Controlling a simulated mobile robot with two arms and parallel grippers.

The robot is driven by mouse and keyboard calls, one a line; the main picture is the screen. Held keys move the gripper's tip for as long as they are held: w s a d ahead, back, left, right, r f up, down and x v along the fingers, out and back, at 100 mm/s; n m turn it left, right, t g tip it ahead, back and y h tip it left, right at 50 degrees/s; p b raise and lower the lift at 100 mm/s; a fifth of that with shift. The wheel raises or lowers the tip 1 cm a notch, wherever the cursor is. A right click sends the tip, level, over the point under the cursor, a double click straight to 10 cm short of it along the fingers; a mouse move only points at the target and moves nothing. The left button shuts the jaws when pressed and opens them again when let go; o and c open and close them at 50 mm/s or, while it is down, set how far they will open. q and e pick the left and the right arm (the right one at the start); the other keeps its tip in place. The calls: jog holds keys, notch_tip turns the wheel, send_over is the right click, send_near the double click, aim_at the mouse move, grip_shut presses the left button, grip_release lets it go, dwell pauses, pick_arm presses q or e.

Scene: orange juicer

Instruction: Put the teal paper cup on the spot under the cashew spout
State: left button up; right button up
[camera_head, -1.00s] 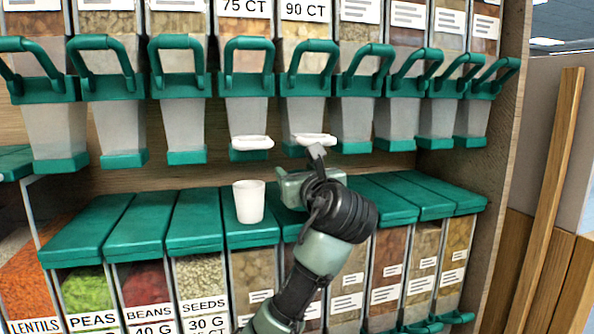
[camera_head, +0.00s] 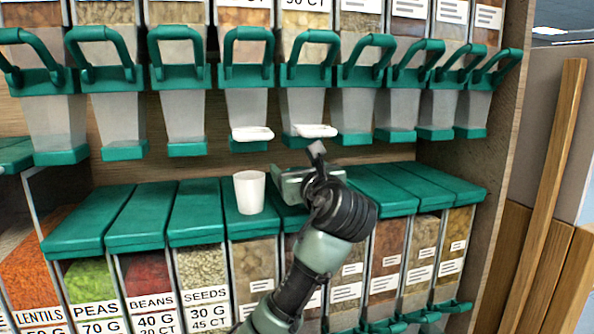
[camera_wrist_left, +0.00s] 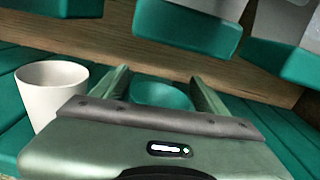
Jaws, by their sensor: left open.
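The teal paper cup (camera_wrist_left: 160,95) shows in the left wrist view as a round teal rim between the two fingers of my left gripper (camera_wrist_left: 159,78). The fingers are apart, one on each side of it; I cannot tell if they touch it. In the head view my left gripper (camera_head: 291,184) is over the teal bin lids, and I cannot make out the teal cup behind it. Two dispensers have white lips at their spouts, one at the left (camera_head: 252,134) and one at the right (camera_head: 315,131). I cannot read which is cashew. My right gripper is not in view.
A white cup (camera_head: 249,192) stands on a teal lid just left of my left gripper, and also shows in the left wrist view (camera_wrist_left: 50,92). A row of teal-handled dispensers hangs above. The lids (camera_head: 195,210) further left are clear. A wooden side wall (camera_head: 500,180) is at the right.

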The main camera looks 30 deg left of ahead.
pick_arm(q)
jog(key=b+v, duration=0.5)
jog(key=v, duration=0.7)
